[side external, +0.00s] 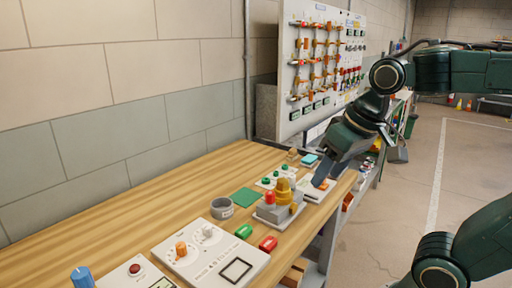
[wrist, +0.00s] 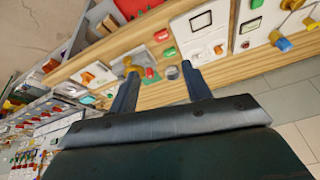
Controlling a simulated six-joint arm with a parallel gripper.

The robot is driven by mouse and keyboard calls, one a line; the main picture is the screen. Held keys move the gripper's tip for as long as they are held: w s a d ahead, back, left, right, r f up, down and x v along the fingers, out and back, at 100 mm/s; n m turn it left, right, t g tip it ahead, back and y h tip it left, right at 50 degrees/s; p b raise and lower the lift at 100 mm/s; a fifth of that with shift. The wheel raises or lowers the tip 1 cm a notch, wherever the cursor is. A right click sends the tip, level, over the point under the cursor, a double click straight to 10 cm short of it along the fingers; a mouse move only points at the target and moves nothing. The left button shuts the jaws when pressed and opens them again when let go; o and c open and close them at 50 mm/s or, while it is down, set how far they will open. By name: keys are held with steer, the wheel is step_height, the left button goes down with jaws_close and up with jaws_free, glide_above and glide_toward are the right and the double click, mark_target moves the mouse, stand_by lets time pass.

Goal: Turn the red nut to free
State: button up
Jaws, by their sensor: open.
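A small red part (side external: 269,198), which looks like the red nut, stands on a grey fixture (side external: 268,214) on the wooden bench, beside a larger yellow-orange fitting (side external: 284,191). In the wrist view the red part (wrist: 149,73) and the yellow fitting (wrist: 130,67) show near the left fingertip. My gripper (side external: 322,177) is to the right of the fixture and somewhat above the bench, apart from the red part. In the wrist view its two fingers (wrist: 160,70) are spread apart with nothing between them. Fine detail of the nut is too small to tell.
A white panel with an orange knob (side external: 181,249) lies at the front. A valve board (side external: 316,60) stands behind. The bench's left part is clear.

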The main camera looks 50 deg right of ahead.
steer(key=shift+s+a+f+n+t, duration=0.15)
steer(key=shift+s+f+n, duration=0.2)
steer(key=shift+s, duration=0.3)
steer(key=shift+s+a+f+n+t, duration=0.2)
steer(key=shift+s+f+n, duration=0.2)
steer(key=shift+s, duration=0.3)
steer(key=shift+s+a+f+n+t, duration=0.15)
steer(key=shift+s+f+n, duration=0.2)
steer(key=shift+s, duration=0.3)
steer(key=shift+s, duration=0.1)
steer(key=shift+s+f, duration=0.1)
steer(key=shift+s, duration=0.05)
